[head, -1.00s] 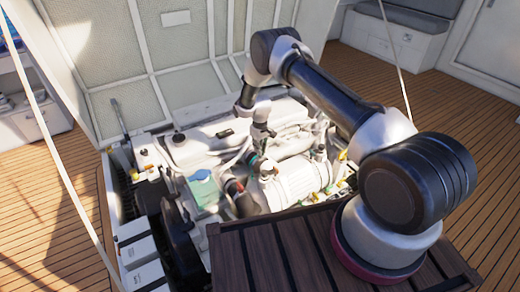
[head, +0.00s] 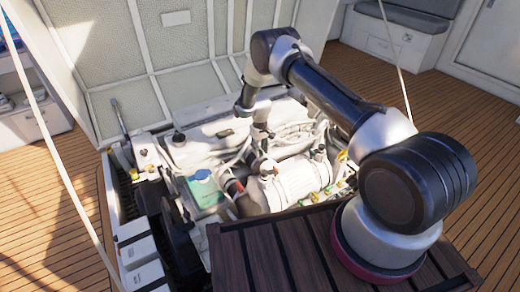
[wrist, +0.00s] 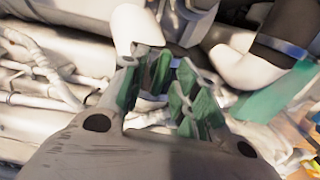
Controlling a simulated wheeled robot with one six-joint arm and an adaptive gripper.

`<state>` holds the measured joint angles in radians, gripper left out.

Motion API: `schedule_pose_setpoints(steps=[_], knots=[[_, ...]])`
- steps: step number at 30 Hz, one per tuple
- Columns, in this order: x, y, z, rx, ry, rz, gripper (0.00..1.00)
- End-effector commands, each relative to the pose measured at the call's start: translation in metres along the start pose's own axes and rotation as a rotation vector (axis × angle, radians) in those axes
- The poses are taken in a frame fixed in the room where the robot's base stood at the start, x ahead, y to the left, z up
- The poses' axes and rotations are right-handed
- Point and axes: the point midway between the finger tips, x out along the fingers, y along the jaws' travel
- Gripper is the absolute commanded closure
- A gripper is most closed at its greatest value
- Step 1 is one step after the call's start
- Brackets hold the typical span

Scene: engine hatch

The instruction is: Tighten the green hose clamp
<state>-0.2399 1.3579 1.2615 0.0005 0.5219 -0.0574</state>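My gripper (wrist: 172,82) shows large in the wrist view, with green pads on its fingers and a narrow gap between them. I see nothing held in the gap. In the head view it hangs over the engine and its fingertips are too small to make out. A green band-like piece (wrist: 275,100) lies to the right of my fingers in the wrist view, apart from them. I cannot tell for sure that it is the green hose clamp. A dark hose (wrist: 292,22) with a metallic band is above it. In the head view, a dark hose (head: 236,187) lies just below my gripper.
The white engine (head: 292,182) with pipes fills the open hatch. A teal-topped box (head: 203,186) stands left of the hose. White pipes (wrist: 35,60) crowd the left of the wrist view. The raised hatch lid (head: 90,55) stands behind. A dark slatted surface (head: 265,262) is in front.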

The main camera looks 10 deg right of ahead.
Motion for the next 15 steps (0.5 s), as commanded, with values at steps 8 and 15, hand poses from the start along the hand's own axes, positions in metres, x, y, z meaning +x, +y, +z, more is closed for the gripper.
schedule_pose_setpoints(steps=[8, 15], knots=[[-0.001, 0.000, 0.000, -0.002, 0.000, 0.000, 0.68], [-0.036, 0.000, -0.001, -0.002, 0.002, 0.000, 0.68]])
